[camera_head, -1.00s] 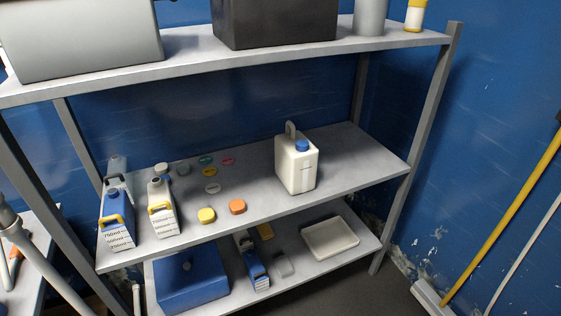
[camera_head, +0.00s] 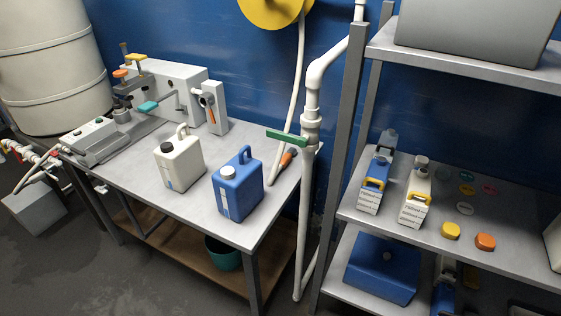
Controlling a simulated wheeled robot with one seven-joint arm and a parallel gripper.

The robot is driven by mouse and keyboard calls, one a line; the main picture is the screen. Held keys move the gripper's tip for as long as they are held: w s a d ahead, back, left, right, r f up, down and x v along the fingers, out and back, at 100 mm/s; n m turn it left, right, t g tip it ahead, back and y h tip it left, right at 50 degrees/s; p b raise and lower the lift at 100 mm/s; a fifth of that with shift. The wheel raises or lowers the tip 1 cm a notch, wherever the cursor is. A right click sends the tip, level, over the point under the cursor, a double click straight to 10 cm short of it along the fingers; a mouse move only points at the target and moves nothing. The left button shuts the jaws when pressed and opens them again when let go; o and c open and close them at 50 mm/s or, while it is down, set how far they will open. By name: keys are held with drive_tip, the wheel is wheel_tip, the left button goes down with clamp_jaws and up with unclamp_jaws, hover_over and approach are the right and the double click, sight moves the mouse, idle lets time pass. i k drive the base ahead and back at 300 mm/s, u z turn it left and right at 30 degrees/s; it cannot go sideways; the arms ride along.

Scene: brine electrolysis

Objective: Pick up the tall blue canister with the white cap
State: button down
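A blue canister (camera_head: 240,190) with a white cap (camera_head: 228,171) stands upright on the metal work table (camera_head: 205,210), near its right front corner. It has a blue handle on top and a pale label strip on its front. A white canister (camera_head: 178,164) with a dark cap stands to its left, a small gap apart. My gripper is not in view.
A white pipe (camera_head: 310,130) with a green lever (camera_head: 287,138) runs down just right of the table. An orange-handled tool (camera_head: 285,164) lies behind the blue canister. A shelf rack (camera_head: 480,220) with smaller bottles and caps stands right. Bare floor (camera_head: 110,275) lies front left.

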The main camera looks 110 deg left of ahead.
sight(236, 198)
drive_tip(key=u, duration=4.05)
drive_tip(key=k, duration=0.65)
drive_tip(key=u, duration=0.65)
drive_tip(key=i, duration=1.75)
drive_tip(key=z, duration=0.85)
drive_tip(key=i, duration=0.45)
drive_tip(key=z, duration=0.4)
